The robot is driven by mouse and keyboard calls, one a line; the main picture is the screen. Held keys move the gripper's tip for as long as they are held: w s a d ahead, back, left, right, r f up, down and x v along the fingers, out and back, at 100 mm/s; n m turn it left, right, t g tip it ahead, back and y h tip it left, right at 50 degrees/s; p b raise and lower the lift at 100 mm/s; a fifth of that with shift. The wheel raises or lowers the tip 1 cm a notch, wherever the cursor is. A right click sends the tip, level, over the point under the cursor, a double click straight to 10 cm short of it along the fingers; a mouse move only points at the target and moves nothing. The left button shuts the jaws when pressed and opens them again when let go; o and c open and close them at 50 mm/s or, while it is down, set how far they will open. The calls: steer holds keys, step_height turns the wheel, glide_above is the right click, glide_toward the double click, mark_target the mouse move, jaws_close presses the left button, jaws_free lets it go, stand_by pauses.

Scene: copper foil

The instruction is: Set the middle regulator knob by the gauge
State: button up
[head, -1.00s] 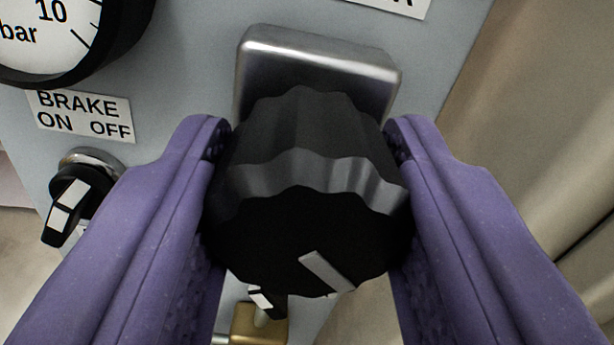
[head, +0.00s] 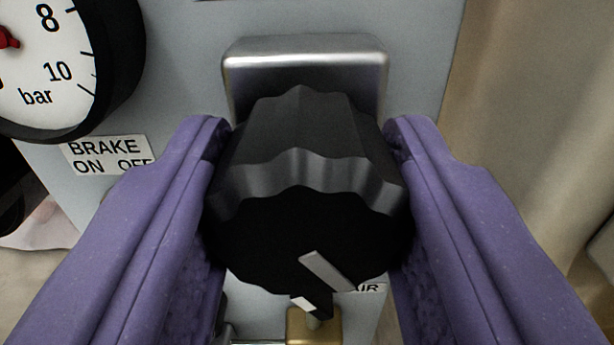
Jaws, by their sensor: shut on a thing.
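A black fluted regulator knob (head: 300,225) fills the middle of the head view, in front of a metal block (head: 305,60) on the grey panel. A white pointer mark (head: 327,271) on its face points to the lower right. My gripper (head: 308,150) has its two purple fingers on the knob's left and right sides and is shut on it. A pressure gauge (head: 45,65) is cut off at the upper left. Its 8, 10 and "bar" show, with part of a red hub; its needle reading cannot be told.
A "BRAKE ON OFF" label (head: 108,155) sits below the gauge; its switch is mostly hidden by my left finger. A brass fitting (head: 315,328) with a small black and white part is below the knob. A beige curtain (head: 540,100) hangs at the right.

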mark_target(305, 258)
steer(key=o, duration=1)
steer(key=shift+f, duration=0.1)
steer(key=shift+o, duration=0.2)
steer(key=shift+s, duration=0.1)
steer(key=s+p, duration=0.2)
steer(key=s, duration=0.4)
steer(key=shift+s+a, duration=0.15)
steer(key=shift+s, duration=0.7)
